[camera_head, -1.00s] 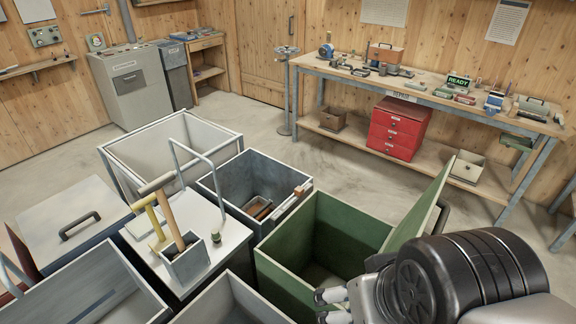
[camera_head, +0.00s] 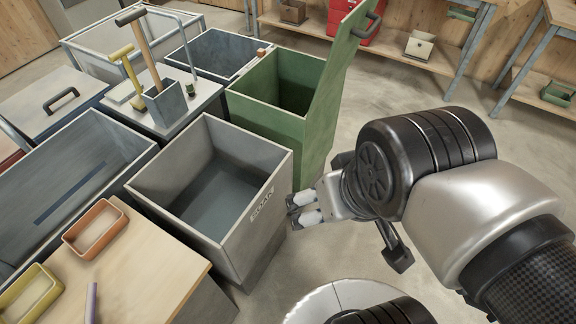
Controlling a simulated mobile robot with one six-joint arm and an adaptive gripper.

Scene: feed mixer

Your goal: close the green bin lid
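The green bin (camera_head: 262,96) stands at the top middle of the head view with its mouth uncovered. Its green lid (camera_head: 335,75) stands raised, nearly upright, along the bin's right side. A dark handle (camera_head: 367,25) sits near the lid's upper edge, on its right face. My gripper (camera_head: 291,211) is below the green bin and lid, beside the front right corner of the grey "SOAK" bin. It holds nothing that I can see. Its two pale fingertips show with a narrow gap between them. I cannot tell whether it touches the grey bin.
The grey bin (camera_head: 268,200) stands open in front of the green one. A wooden table (camera_head: 150,262) with small trays fills the lower left. Floor right of the green lid is clear.

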